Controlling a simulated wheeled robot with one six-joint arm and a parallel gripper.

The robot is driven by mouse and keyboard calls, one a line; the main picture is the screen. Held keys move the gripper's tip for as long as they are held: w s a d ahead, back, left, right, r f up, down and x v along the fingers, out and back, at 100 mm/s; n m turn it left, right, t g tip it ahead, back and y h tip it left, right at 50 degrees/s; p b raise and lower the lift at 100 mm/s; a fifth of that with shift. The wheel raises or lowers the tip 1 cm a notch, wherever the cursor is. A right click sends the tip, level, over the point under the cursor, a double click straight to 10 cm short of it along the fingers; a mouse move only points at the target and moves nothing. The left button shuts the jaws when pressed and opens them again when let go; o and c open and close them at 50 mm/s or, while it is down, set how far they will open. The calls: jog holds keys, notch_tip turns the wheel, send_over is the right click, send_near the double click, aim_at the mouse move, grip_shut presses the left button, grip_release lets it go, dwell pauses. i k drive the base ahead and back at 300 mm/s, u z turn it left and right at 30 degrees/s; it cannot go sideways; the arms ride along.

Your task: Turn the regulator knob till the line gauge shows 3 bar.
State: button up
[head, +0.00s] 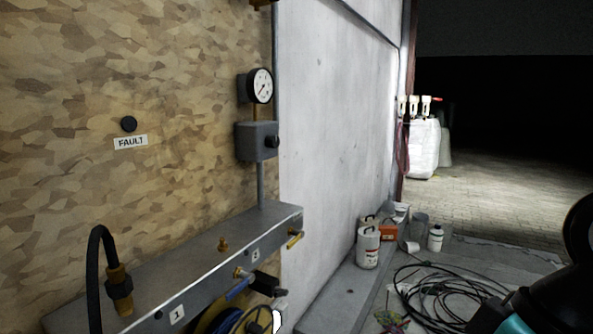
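The line gauge (261,86) is a round white dial in a black case, seen at an angle near the board's right edge. Its scale is too small to read; the dark needle seems to point to the lower left. Below it, on the same pipe, is a grey regulator block (254,143). The dark regulator knob (272,142) sticks out from its right side, and nothing touches it. My gripper is not in view; only dark and teal parts of my arm show at the lower right, well away from the knob.
A grey metal manifold (200,262) with numbered labels, brass fittings and a black hose (93,262) runs below the regulator. A FAULT label (131,142) is on the board. Cans (368,248), a box and coiled black cable (435,292) lie on the right. Space right of the knob looks clear.

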aim_at(272, 141)
jog(key=z, duration=0.4)
jog(key=i, duration=1)
jog(key=u, duration=0.25)
